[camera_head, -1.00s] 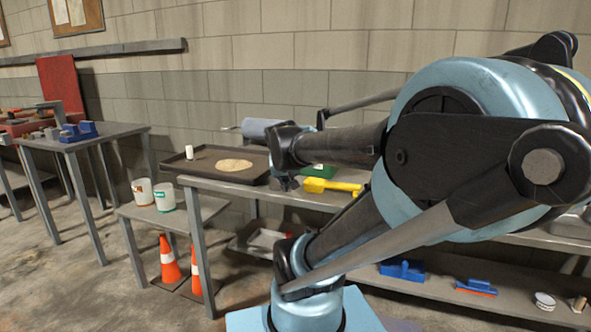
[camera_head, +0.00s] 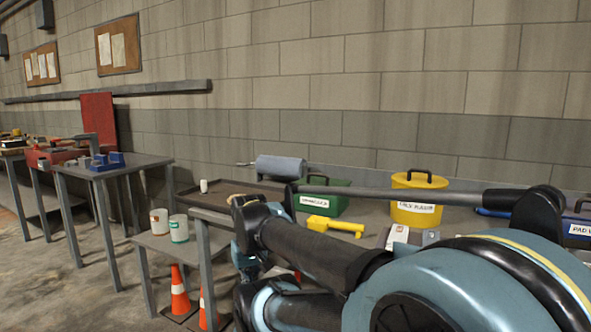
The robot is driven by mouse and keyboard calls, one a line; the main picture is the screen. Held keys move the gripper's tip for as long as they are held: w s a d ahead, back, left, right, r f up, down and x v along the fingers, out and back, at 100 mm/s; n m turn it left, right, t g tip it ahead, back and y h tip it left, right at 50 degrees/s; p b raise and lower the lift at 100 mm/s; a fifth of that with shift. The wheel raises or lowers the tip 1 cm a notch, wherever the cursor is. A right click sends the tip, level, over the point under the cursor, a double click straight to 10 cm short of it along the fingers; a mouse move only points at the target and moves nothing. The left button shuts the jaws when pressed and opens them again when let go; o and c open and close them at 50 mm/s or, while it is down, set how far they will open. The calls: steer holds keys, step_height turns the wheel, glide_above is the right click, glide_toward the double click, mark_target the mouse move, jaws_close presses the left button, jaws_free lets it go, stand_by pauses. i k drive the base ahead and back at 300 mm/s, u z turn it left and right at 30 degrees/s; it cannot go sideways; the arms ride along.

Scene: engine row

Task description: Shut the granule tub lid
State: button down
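A green tub (camera_head: 335,202) with a white label and a dark handle on top stands on the long bench at the middle of the head view. The label is too small to read surely, and my arm's thin link crosses in front of the tub. I cannot tell whether its lid is open or shut. My arm fills the lower right and reaches left below and in front of the tub. My gripper cannot be made out, as the far end of the arm is hidden or out of frame.
A yellow labelled bucket (camera_head: 409,213) with a black handle stands right of the tub. A yellow tool (camera_head: 336,227) lies in front. A grey cylinder (camera_head: 280,167) and a dark tray (camera_head: 222,200) are left. Two pails (camera_head: 179,229) and cones (camera_head: 179,291) stand lower left.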

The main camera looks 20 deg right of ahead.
mark_target(312, 179)
steer(key=u, duration=0.15)
steer(key=k, duration=1.3)
steer(key=z, duration=0.75)
steer(key=i, duration=1)
